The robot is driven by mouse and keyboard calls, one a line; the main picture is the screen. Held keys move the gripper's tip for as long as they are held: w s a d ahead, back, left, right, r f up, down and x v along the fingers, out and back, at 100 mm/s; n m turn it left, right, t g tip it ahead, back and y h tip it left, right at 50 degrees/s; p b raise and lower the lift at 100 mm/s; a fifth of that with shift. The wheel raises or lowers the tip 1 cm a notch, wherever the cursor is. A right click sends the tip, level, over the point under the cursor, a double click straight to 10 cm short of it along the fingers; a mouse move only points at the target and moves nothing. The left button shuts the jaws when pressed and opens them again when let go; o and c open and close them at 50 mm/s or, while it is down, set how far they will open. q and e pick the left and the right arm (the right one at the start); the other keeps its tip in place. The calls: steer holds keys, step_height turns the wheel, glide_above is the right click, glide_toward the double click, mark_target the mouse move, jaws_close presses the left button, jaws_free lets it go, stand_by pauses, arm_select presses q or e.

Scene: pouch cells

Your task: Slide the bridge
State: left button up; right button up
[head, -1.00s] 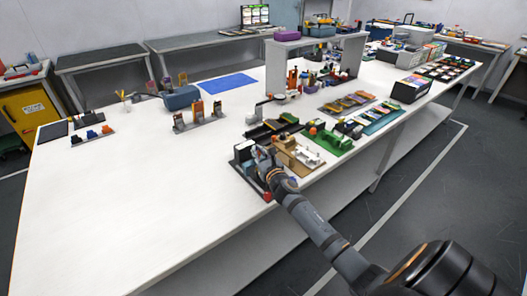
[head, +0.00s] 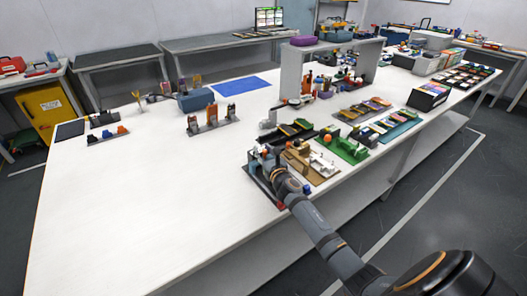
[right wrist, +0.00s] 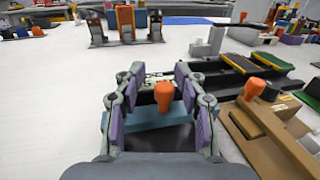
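In the right wrist view an orange knob (right wrist: 164,95) stands upright between the fingers of my right gripper (right wrist: 160,88). Gaps show on both sides of the knob, so the gripper is open around it without visible contact. Below the knob lies a blue-grey bar (right wrist: 150,119) that runs crosswise over a dark base; it may be the bridge, but I cannot tell for sure. In the head view my right gripper (head: 272,168) is over the fixture (head: 256,178) at the table's near edge and hides much of it. My left gripper is not in view.
A tan fixture (head: 311,162) stands close to the right of the gripper, with a second orange knob (right wrist: 254,89) there. A green fixture (head: 345,149) and dark rails (head: 288,133) lie beyond. The white table (head: 150,205) to the left is clear.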

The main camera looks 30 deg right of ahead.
steer(key=shift+d, duration=0.1)
steer(key=shift+s, duration=0.35)
steer(key=s, duration=0.3)
steer(key=s+a, duration=0.1)
steer(key=s, duration=0.7)
steer(key=shift+s+a, duration=0.1)
steer(key=shift+a, duration=0.3)
